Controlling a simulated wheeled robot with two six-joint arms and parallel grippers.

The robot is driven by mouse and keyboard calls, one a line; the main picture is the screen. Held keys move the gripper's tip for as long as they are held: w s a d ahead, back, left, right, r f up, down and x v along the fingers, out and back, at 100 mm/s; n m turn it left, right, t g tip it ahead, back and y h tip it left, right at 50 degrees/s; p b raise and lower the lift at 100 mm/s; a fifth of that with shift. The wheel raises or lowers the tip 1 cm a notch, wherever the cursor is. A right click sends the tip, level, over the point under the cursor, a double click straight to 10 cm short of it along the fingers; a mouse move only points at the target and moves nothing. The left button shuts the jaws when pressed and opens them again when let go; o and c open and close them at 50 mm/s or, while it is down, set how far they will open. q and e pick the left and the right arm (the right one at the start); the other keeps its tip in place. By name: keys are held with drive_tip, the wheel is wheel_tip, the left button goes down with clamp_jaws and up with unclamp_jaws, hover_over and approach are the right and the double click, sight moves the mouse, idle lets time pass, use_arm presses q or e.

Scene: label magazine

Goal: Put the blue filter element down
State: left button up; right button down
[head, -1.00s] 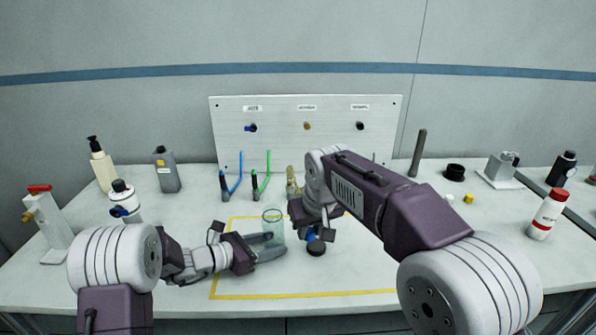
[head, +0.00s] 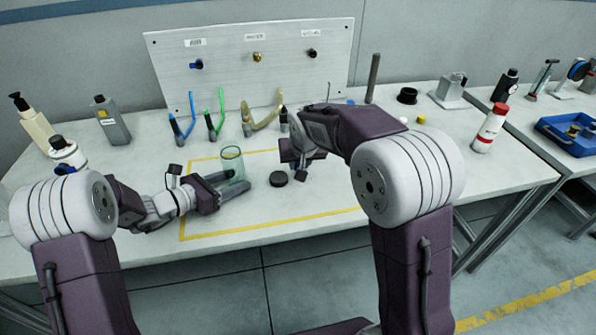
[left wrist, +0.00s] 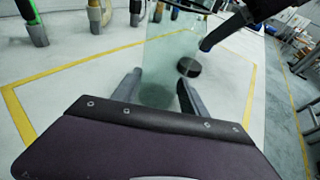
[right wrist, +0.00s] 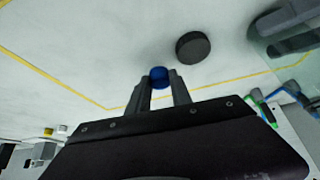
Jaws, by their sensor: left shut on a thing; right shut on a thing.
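The blue filter element (right wrist: 159,77) is a small blue cylinder between the fingertips of my right gripper (right wrist: 160,92) in the right wrist view. In the head view my right gripper (head: 301,168) hangs just right of a black round disc (head: 278,179), and the blue element is hidden there. The disc lies bare on the table, apart from the element. My left gripper (head: 236,181) is shut on a clear greenish cup (head: 232,160), which also shows upright between its fingers in the left wrist view (left wrist: 165,65).
A yellow-taped area (head: 255,229) on the table surrounds the cup and disc, with free room at its front. Several hoses and fittings (head: 213,125) stand behind, before a white panel (head: 250,75). A red-capped bottle (head: 488,130) stands to the right.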

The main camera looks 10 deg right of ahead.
drive_tip(key=shift+f, duration=1.55)
drive_tip(key=shift+f, duration=0.1)
drive_tip(key=c, duration=1.4)
unclamp_jaws()
drive_tip(key=shift+c, duration=0.2)
